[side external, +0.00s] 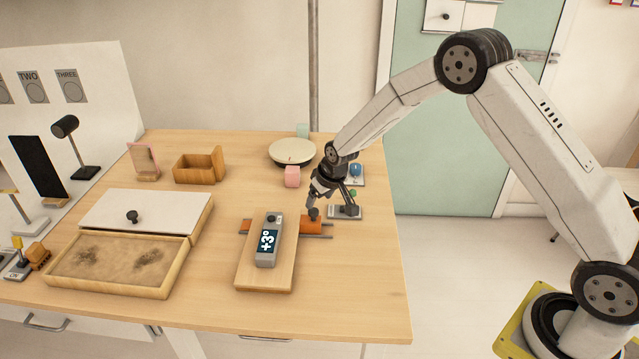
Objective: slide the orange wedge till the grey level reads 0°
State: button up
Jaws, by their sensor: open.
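The grey level (267,252) lies on a wooden board (248,275) near the front of the table. Its display reads +3°. The orange wedge (312,225) is at the right edge of the board, between two dark rails (327,237). Its left part seems hidden by the board and level. My gripper (314,212) is open and low at the wedge, its tips pointing down. I cannot tell whether a finger touches the wedge.
A small stand with a green knob (345,211) is just right of my gripper. A pink cube (292,177) and a round cream plate (291,151) are behind. A sand tray (64,287) is at left. Bare tabletop (355,290) lies front right.

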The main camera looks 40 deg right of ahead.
aim_at(314, 211)
jog(key=shift+x, duration=2.8)
grip_shut()
